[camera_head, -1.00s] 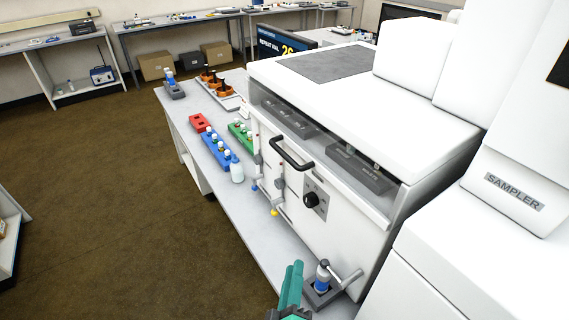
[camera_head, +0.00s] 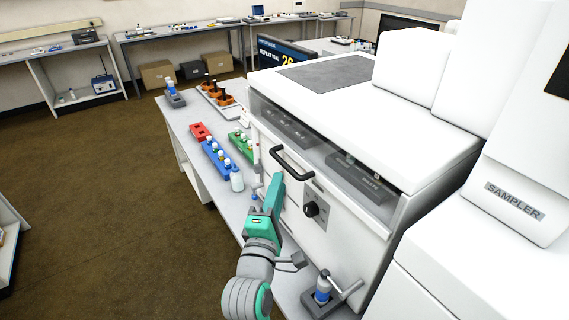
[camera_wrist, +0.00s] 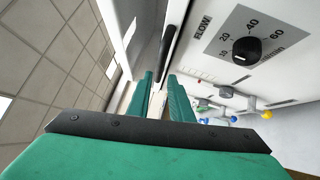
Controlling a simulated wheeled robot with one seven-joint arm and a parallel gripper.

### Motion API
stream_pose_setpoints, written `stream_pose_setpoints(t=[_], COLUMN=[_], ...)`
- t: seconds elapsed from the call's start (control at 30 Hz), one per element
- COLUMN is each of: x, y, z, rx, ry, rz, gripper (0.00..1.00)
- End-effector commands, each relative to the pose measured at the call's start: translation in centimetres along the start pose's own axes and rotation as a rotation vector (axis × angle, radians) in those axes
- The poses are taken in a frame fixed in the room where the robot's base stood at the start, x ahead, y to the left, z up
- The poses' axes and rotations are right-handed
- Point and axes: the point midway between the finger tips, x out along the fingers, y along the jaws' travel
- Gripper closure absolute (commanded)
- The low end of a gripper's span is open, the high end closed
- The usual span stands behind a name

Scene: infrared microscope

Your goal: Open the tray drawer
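The tray drawer's likely handle is a black bar (camera_head: 292,163) on the white front of the machine (camera_head: 345,235), below its clear window. It appears as a dark upright bar (camera_wrist: 168,42) beyond my fingertips in the wrist view. My gripper (camera_head: 276,180), teal, is just below and left of the handle in the head view. In the wrist view my gripper (camera_wrist: 157,85) has its two fingers apart with a gap between them, and nothing is held. I cannot tell if the fingertips touch the handle. The drawer front looks flush and closed.
A black FLOW knob (camera_head: 312,209) is right of my gripper. Coloured valves (camera_wrist: 233,118) show in the wrist view.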

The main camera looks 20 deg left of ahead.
Motion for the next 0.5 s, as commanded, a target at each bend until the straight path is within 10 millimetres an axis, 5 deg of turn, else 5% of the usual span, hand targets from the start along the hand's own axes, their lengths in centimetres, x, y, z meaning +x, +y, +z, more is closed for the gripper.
stream_pose_setpoints(t=[0.5], x=[7.9], y=[0.0], z=[0.0], rx=[0.001], ry=[0.0], rz=[0.0], gripper=[0.8])
